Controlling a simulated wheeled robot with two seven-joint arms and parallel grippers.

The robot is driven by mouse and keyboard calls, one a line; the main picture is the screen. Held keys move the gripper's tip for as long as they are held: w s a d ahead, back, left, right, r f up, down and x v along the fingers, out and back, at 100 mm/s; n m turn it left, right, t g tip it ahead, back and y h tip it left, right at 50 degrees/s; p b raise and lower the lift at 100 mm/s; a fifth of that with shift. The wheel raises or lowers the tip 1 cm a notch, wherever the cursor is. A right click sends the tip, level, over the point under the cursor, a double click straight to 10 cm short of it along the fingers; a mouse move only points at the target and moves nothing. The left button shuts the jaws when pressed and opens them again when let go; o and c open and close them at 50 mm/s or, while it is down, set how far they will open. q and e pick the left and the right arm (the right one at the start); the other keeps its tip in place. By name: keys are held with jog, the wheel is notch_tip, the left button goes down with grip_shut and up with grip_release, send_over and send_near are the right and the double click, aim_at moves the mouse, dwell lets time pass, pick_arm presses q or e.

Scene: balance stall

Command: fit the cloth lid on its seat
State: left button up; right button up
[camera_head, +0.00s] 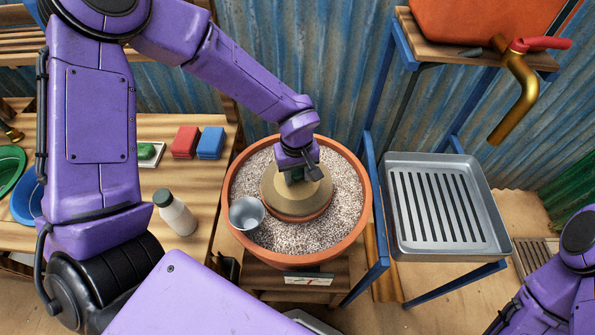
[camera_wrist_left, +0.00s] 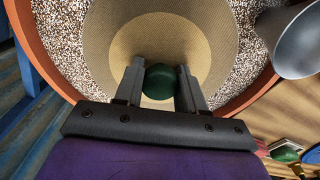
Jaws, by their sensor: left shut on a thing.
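The cloth lid (camera_head: 275,192) is a round tan disc with a dark green knob (camera_wrist_left: 159,82). My left gripper (camera_head: 296,174) is shut on this knob from above. The lid (camera_wrist_left: 105,50) also fills the middle of the left wrist view, with the knob between the two fingers. It lies over the inner clay pot (camera_head: 303,218), whose reddish rim shows only at its near edge. I cannot tell whether the lid touches its seat all round. My right gripper is out of view; only part of the right arm shows at the lower right.
A large terracotta pot (camera_head: 363,214) full of speckled grit (camera_head: 342,205) surrounds the inner pot. A metal cup (camera_head: 247,213) stands in the grit. A slatted metal tray (camera_head: 480,250) is at right, below a brass tap (camera_head: 517,95). A bottle (camera_head: 176,215) and blocks stand at left.

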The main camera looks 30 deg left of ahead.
pick_arm(q)
jog(key=shift+f, duration=0.3)
dwell(0.5)
jog(key=o, duration=1.5)
jog(key=shift+r+p, duration=0.15)
jog(key=shift+p, duration=0.2)
jog(key=shift+r+p, duration=1.9)
jog(key=shift+p, duration=0.6)
notch_tip(320, 180, up, 6)
jog(key=p, duration=0.8)
